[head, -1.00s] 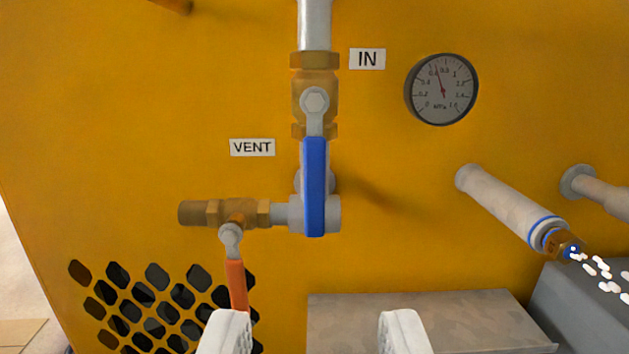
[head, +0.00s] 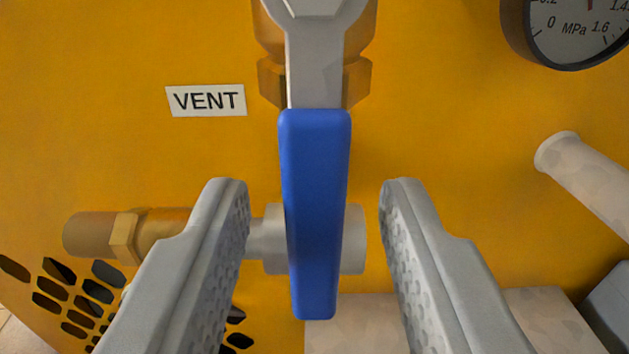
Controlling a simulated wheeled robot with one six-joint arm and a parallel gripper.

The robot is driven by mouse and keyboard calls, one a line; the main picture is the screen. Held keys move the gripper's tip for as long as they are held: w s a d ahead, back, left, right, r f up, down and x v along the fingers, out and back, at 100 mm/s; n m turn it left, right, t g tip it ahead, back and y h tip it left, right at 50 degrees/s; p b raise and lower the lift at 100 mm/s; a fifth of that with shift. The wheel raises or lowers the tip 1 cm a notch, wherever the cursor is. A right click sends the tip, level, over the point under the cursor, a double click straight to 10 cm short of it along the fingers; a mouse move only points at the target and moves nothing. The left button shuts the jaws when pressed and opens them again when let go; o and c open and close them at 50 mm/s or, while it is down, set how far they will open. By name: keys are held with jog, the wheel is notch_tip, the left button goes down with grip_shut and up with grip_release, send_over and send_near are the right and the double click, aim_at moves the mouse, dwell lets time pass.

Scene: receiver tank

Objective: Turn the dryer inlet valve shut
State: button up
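The dryer inlet valve's blue lever (head: 315,215) hangs straight down, in line with the vertical pipe. Its grey metal arm runs up to the pivot nut on the brass valve body (head: 358,82) at the top of the view. My gripper (head: 314,190) is open, with one finger on each side of the blue lever. There is a clear gap between each finger and the lever, and neither finger appears to touch it. The IN label seen earlier is out of view now.
A pressure gauge (head: 575,28) is at upper right. A pale pipe (head: 590,180) sticks out at right. A grey block (head: 545,315) lies below.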

grip_shut()
jog(key=shift+a, duration=0.15)
dwell(0.4)
jog(key=a+r+m, duration=0.5)
jog(key=m, duration=1.3)
jog(key=shift+a+r, duration=0.25)
jog(key=shift+r, duration=0.1)
dwell(0.3)
